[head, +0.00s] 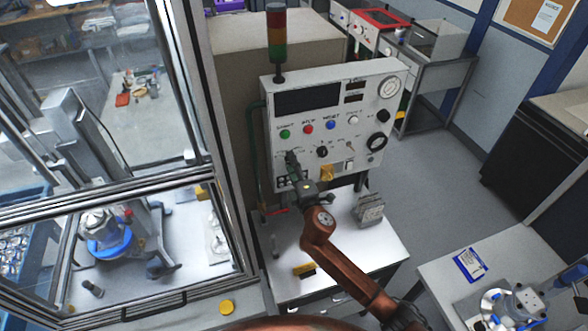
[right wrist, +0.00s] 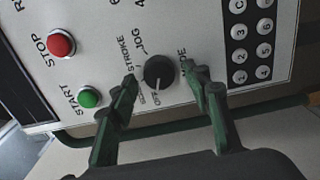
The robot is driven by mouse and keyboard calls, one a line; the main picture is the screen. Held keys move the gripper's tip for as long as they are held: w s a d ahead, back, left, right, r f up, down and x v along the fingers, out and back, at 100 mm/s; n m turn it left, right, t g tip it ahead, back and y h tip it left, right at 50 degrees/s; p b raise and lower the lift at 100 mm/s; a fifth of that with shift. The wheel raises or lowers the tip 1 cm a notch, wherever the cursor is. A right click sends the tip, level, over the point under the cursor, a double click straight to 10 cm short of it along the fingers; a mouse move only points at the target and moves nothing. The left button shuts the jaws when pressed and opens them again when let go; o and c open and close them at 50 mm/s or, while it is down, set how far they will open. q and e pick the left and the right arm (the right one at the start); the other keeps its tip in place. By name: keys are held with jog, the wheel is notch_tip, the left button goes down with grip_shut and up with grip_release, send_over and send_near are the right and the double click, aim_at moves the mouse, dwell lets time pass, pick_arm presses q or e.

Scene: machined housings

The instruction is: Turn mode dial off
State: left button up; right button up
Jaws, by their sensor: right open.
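The mode dial (right wrist: 158,71) is a round black knob on the light control panel (head: 340,110). In the right wrist view it sits between the two fingertips, with labels reading STROKE and JOG beside it. Which label its pointer faces is hard to tell. My right gripper (right wrist: 161,77) is open, one green finger on either side of the dial; I cannot tell whether they touch it. In the head view my right gripper (head: 292,168) is at the panel's lower left and hides the dial. My left gripper is not in view.
Near the dial are a green start button (right wrist: 88,96), a red stop button (right wrist: 61,43) and a keypad (right wrist: 251,40). A signal tower (head: 277,40) stands on the panel. A white table (head: 345,250) lies below. A glazed machine enclosure (head: 215,130) stands at left.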

jog(key=v, duration=1.2)
